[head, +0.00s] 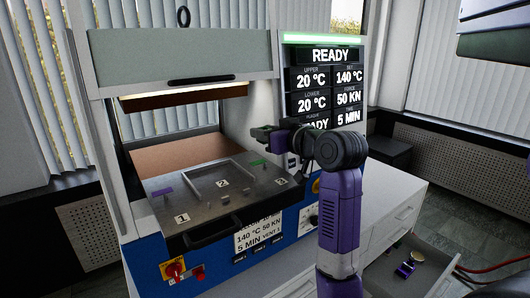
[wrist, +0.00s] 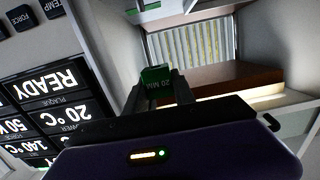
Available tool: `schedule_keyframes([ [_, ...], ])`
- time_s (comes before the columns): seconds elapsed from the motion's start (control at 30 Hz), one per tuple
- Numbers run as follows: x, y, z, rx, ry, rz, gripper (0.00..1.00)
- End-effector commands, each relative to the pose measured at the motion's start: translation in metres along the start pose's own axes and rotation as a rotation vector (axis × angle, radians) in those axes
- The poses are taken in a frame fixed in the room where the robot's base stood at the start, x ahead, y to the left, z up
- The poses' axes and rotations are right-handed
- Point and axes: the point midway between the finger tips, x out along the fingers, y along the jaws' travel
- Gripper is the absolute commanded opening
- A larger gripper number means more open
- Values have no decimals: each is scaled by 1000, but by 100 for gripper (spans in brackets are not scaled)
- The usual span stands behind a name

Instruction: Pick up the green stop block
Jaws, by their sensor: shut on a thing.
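The green stop block (wrist: 156,74), marked "20 MM", is between the two fingertips of my gripper (wrist: 158,88) in the wrist view. My gripper is shut on it. In the head view my gripper (head: 262,134) is raised above the right back part of the press's metal plate, in front of the display's left edge. The block is too dark or hidden to make out there. A flat green patch (head: 258,163) shows on the plate below the gripper, and a purple patch (head: 162,191) on its left side.
The press has a raised front shield (head: 180,57) above the plate (head: 215,210), which has a black handle (head: 213,233) at its front. The display (head: 322,90) reads READY. An open drawer (head: 415,262) at lower right holds small items.

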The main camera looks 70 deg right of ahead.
Motion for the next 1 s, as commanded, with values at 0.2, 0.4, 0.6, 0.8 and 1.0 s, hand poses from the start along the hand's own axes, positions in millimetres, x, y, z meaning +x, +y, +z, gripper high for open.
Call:
schedule_keyframes([
  [0.2,-9,0,-58,-2,7,1,0],
  [0.4,-15,0,-95,-1,5,1,0],
  [0.6,-18,0,-115,-1,1,0,0],
  [0.8,-19,0,-122,0,0,0,0],
  [1.0,-19,0,-122,0,0,0,0],
])
